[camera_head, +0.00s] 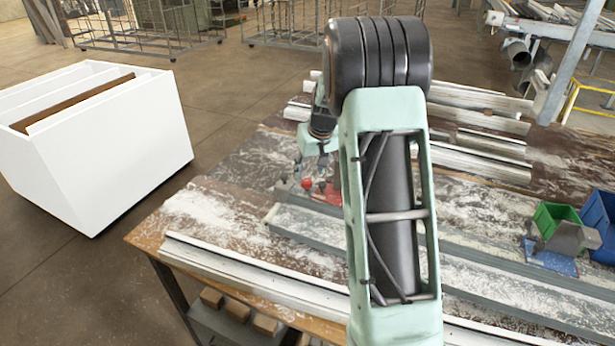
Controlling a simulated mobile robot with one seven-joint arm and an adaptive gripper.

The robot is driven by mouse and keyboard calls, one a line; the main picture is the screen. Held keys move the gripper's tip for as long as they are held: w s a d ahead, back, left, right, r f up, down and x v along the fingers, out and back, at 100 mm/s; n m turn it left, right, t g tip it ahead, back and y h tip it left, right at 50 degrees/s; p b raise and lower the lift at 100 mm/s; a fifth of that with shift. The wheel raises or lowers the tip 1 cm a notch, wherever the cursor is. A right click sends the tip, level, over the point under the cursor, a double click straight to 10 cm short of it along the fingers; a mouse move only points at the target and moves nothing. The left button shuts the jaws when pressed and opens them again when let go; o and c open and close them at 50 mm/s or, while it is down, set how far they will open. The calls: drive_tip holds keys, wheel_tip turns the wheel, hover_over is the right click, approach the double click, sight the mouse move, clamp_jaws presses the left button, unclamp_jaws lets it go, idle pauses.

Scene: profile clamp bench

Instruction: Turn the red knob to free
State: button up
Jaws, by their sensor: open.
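A small red knob (307,183) sits on a low fixture on the workbench, just left of my arm. A second small red part (321,187) shows right beside it. I cannot tell from this view which way the knob is set. My gripper (304,177) is open and points down at the knob, with its fingers very close to it. Whether the fingers touch the knob is too small to tell. My green arm link hides part of the fixture and of the bench to the right.
The wooden workbench (190,208) is dusted with white powder. Long metal profiles (250,273) lie along its front and more lie at the back. Green (553,217) and blue (600,225) bins stand at the right. A white box (120,150) stands on the floor left of the bench.

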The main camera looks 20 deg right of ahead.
sight(307, 181)
drive_tip(key=shift+p+x, duration=0.45)
drive_tip(key=shift+x, duration=2.55)
drive_tip(key=shift+w, duration=0.1)
drive_tip(key=shift+c, duration=0.6)
clamp_jaws()
